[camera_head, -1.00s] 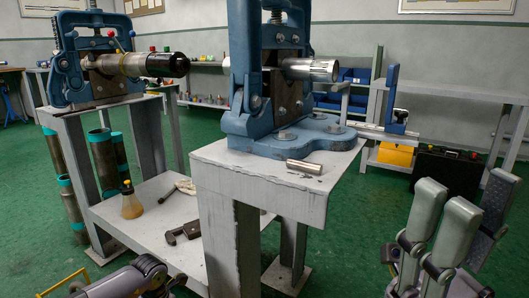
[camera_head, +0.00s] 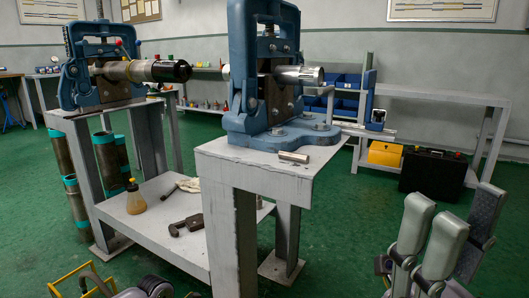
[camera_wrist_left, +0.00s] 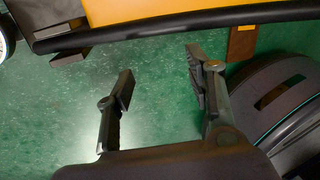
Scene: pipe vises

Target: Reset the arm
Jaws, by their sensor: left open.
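My left gripper (camera_wrist_left: 158,72) is open and empty in the left wrist view, with its two fingers wide apart over the green floor. In the head view only grey parts of my left arm show at the bottom left edge. My right gripper (camera_head: 432,240) is at the bottom right of the head view, fingers pointing up, with nothing seen in it. Its fingers overlap, so its opening is unclear. It is apart from the near blue vise (camera_head: 250,90), which holds a shiny metal pipe (camera_head: 298,77).
The near vise stands on a grey stand (camera_head: 250,180). A second blue vise (camera_head: 95,75) holds a dark-ended pipe (camera_head: 155,70). A bottle (camera_head: 135,200) sits on the low shelf. A yellow frame (camera_head: 85,280) is at bottom left. A black case (camera_head: 432,172) lies behind my right gripper.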

